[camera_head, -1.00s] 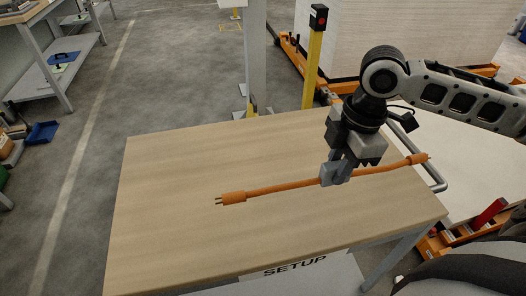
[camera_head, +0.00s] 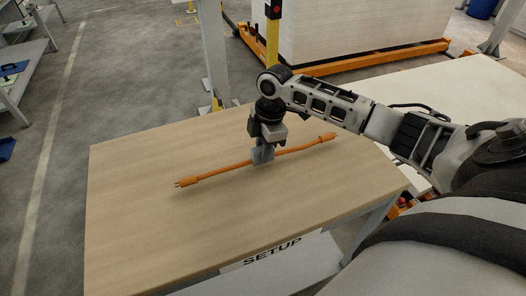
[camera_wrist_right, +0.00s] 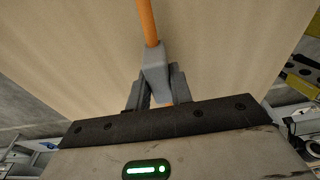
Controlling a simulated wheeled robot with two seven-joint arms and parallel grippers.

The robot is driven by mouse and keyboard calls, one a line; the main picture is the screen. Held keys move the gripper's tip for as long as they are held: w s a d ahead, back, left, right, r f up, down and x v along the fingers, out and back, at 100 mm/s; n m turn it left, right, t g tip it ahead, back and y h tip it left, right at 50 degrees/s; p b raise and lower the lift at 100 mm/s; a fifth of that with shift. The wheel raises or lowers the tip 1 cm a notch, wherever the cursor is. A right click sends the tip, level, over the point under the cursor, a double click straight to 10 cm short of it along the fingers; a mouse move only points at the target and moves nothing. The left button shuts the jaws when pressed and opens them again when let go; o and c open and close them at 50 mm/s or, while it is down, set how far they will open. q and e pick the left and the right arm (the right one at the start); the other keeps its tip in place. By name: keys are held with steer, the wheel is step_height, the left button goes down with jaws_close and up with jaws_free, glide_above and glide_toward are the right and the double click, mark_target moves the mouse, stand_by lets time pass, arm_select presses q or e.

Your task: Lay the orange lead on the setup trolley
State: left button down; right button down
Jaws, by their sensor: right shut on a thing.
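The orange lead (camera_head: 222,168) stretches nearly straight, with a plug at each end, over the wooden top of the setup trolley (camera_head: 150,230). My right gripper (camera_head: 262,157) is shut on the lead near its middle. The right wrist view also shows the orange lead (camera_wrist_right: 147,22) running up from between the fingers (camera_wrist_right: 156,85). The lead is at or just above the trolley top; I cannot tell if it touches. My left gripper is not in view.
A SETUP label (camera_head: 272,253) is on the trolley's front lower part. The trolley top around the lead is bare. A pale stack on an orange base (camera_head: 345,55) and a yellow post (camera_head: 272,40) stand behind. A pale surface (camera_head: 440,90) lies to the right.

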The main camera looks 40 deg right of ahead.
steer(key=shift+f, duration=0.7)
steer(key=shift+f, duration=0.15)
steer(key=c, duration=1.3)
jaws_free()
steer(key=shift+o, duration=0.2)
steer(key=r, duration=0.4)
steer(key=d+r, duration=0.1)
steer(key=r, duration=0.7)
steer(key=shift+s+d+r, duration=0.1)
steer(key=shift+s+d, duration=0.1)
steer(key=shift+d, duration=0.15)
